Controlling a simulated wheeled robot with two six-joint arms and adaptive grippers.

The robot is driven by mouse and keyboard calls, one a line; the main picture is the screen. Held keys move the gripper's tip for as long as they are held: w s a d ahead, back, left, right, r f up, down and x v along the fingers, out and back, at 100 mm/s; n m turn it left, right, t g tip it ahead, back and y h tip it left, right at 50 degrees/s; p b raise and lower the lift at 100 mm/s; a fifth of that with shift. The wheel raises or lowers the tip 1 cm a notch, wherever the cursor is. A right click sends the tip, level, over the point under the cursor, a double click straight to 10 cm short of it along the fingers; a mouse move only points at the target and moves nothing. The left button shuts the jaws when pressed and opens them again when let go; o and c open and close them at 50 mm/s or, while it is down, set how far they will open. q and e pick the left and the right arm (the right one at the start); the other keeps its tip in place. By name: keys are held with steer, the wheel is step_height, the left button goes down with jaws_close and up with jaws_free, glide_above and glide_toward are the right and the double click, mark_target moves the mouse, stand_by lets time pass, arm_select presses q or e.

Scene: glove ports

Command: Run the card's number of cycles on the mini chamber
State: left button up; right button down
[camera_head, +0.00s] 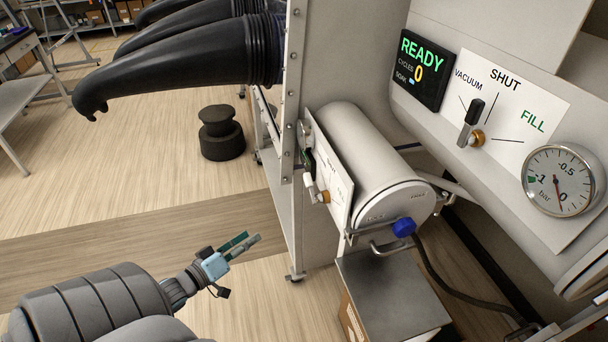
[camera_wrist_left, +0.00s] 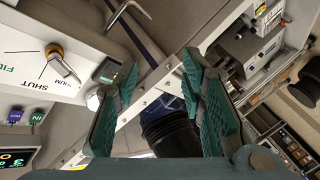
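The mini chamber is a pale cylinder (camera_head: 365,150) in the head view, with a round door and blue knob (camera_head: 404,227) at its near end. Its side panel (camera_head: 335,183) carries a small valve lever (camera_head: 312,184), seen edge-on. A larger panel at right has a display (camera_head: 422,70) reading READY, CYCLES 0, and a black lever (camera_head: 474,115) toward SHUT. The gauge (camera_head: 560,181) needle is near 0. My left gripper (camera_head: 247,243) is open and empty, left of the chamber; its parted fingers (camera_wrist_left: 160,108) fill the wrist view. My right gripper is out of view. I see no card.
Black gloves (camera_head: 190,55) stick out at upper left. A white post (camera_head: 293,100) stands between them and the cylinder. A grey-topped box (camera_head: 393,292) is below the door, with a dark hose (camera_head: 435,275) beside it. The floor around my left gripper is clear.

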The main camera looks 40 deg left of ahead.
mark_target(307, 178)
arm_select(q)
steer(key=w+d+r+n+t+h, duration=0.1)
steer(key=w+d+r+t+h, duration=0.1)
steer(key=r, duration=0.5)
steer(key=w+d+r+t+h, duration=0.1)
steer(key=d+r+h, duration=0.15)
steer(key=r, duration=0.35)
steer(key=b+x, duration=0.2)
steer(key=x, duration=1.1)
steer(key=shift+w+a+r, duration=0.1)
steer(key=shift+w+r, duration=0.05)
steer(key=shift+w, duration=0.2)
steer(key=shift+c, duration=0.2)
steer(key=shift+s, duration=0.1)
jaws_close()
